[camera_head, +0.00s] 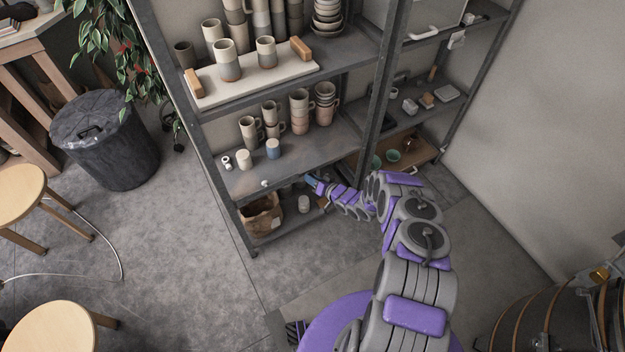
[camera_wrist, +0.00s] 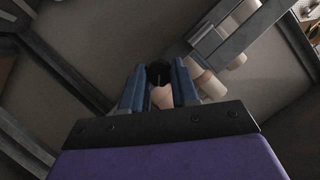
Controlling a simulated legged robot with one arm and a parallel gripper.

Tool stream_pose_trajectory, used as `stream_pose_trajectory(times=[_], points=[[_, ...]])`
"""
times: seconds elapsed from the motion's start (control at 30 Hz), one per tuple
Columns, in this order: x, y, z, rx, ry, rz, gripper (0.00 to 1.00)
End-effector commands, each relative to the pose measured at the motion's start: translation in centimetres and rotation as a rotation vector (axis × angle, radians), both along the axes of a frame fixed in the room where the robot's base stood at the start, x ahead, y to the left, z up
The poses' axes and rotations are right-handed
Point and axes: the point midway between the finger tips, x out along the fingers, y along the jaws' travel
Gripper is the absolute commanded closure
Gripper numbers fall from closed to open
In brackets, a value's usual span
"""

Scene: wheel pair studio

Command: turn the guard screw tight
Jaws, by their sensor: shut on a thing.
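My gripper (camera_head: 313,184) is at the front of the grey metal shelf, near the edge of the middle board, with its blue fingers pointing left. In the wrist view my gripper (camera_wrist: 159,82) is shut on a small dark piece (camera_wrist: 158,74) between the fingertips. A pinkish-tan part (camera_wrist: 163,97) shows just below it; I cannot tell whether the two are one thing. I cannot make out the guard screw for certain in either view. What my gripper holds is too small to tell in the head view.
The shelf (camera_head: 215,187) carries several mugs (camera_head: 250,133) and a pale board (camera_head: 200,97) of cups. A bin (camera_head: 107,145) and two stools (camera_head: 45,330) stand at left. A large banded drum (camera_head: 535,325) is at lower right. Open floor (camera_head: 170,240) lies left of the shelf.

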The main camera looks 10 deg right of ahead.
Motion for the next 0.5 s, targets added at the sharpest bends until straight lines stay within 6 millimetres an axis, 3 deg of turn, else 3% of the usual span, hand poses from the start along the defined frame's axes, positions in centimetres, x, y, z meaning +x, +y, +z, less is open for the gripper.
stream_pose_trajectory(times=[0.5], points=[[0.11, -0.34, -0.05, 0.091, 0.029, -0.006, 1.0]])
